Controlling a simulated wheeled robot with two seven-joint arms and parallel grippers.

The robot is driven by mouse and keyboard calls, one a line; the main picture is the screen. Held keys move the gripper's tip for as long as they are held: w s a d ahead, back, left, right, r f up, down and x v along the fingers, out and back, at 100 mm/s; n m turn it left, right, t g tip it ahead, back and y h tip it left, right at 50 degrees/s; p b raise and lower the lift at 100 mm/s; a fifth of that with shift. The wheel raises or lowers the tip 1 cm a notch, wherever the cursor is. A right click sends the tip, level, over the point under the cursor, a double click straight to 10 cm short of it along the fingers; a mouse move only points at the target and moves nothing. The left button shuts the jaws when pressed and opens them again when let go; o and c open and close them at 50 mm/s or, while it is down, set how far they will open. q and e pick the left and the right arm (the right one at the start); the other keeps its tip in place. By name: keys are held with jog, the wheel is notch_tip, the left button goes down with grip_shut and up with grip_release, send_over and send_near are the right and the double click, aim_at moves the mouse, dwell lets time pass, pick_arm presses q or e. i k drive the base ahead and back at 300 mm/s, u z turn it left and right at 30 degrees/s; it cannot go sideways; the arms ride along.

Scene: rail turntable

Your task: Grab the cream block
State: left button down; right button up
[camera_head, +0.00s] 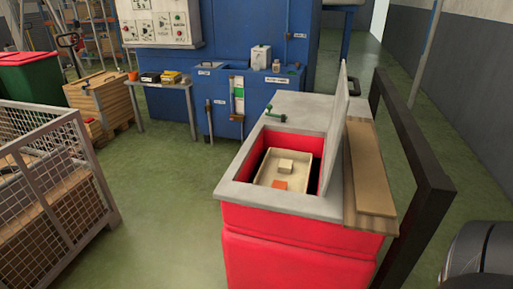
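The cream block (286,166) is a small box-like piece in a shallow cream tray (298,177). An orange block (280,185) lies in the same tray, nearer to me. The tray is down inside the open compartment of a red cabinet (290,245) with a grey top. Neither of my grippers is in view, so I cannot see whether they are open or shut.
The cabinet's raised grey lid (337,125) stands along the compartment's right side. A wooden board (369,170) and a dark rail (415,165) are right of it. A wire-mesh crate (50,190) stands left. Green floor between is clear.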

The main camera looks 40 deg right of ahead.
aim_at(285, 166)
jog(key=i, duration=3.8)
jog(key=z, duration=3.15)
